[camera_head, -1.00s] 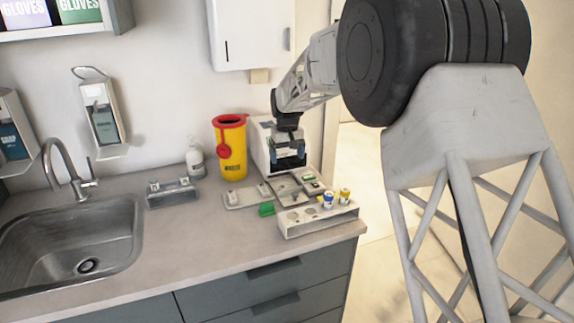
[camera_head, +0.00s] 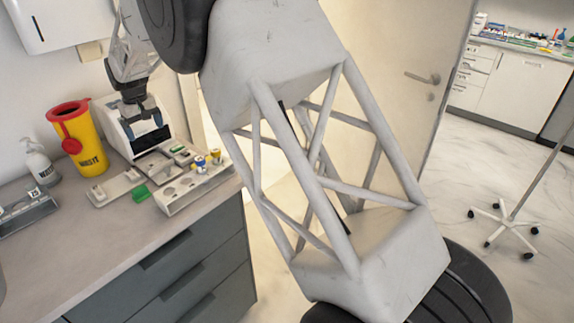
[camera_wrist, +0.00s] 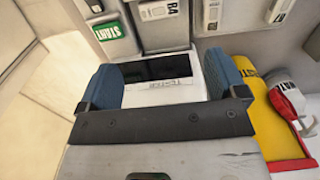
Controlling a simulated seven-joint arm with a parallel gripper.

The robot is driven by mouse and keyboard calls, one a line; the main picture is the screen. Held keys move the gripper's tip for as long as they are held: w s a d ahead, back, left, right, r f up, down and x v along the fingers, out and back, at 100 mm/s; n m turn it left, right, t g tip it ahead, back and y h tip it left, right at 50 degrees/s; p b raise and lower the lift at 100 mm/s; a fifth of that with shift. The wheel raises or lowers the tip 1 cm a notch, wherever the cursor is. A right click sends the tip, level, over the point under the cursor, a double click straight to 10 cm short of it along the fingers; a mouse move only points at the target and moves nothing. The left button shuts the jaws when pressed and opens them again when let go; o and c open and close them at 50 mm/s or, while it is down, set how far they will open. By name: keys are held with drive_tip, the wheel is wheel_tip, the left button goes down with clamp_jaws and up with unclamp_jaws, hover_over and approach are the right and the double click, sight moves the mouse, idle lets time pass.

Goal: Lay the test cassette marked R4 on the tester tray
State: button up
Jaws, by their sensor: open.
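The tester (camera_head: 112,125) is a white box with a dark screen at the back of the counter; it also shows between my fingers in the wrist view (camera_wrist: 178,88). My gripper (camera_head: 143,120) is open and empty in front of and above it, its blue fingers (camera_wrist: 168,85) spread. A pale cassette (camera_wrist: 158,11), its mark looking like R4, lies on a grey surface beyond the tester, cut off by the top edge. That grey surface looks like the tester tray (camera_head: 155,165); I cannot tell for certain. Another marked cassette (camera_wrist: 211,14) lies to its right.
A green START label (camera_wrist: 109,31) is left of the tray in the wrist view. A yellow waste bin (camera_head: 88,150), a pale holder (camera_head: 107,194) and a rack with capped vials (camera_head: 183,192) stand close around. A soap bottle (camera_head: 41,166) is at the left.

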drive_tip(key=s+d+r+m, duration=0.1)
drive_tip(key=s+d+r, duration=0.35)
drive_tip(key=d, duration=0.65)
drive_tip(key=s+d+r+m+t, duration=0.15)
drive_tip(key=s+d+r, duration=0.35)
drive_tip(key=d, duration=0.7)
drive_tip(key=s+d+r+m, duration=0.2)
drive_tip(key=s+d+r, duration=0.3)
drive_tip(key=d, duration=0.6)
drive_tip(key=s+d+f+m, duration=0.1)
drive_tip(key=s+d+f, duration=0.1)
drive_tip(key=s+d, duration=0.5)
drive_tip(key=s+d+f+m, duration=0.2)
drive_tip(key=s+d, duration=0.5)
drive_tip(key=s, duration=0.7)
drive_tip(key=s+d+f+m+t, duration=0.1)
drive_tip(key=s+d+f, duration=0.3)
drive_tip(key=s+d, duration=0.3)
drive_tip(key=s, duration=0.4)
drive_tip(key=shift+s+d+f+m, duration=0.15)
drive_tip(key=shift+s+f+m, duration=0.1)
drive_tip(key=shift+m, duration=0.1)
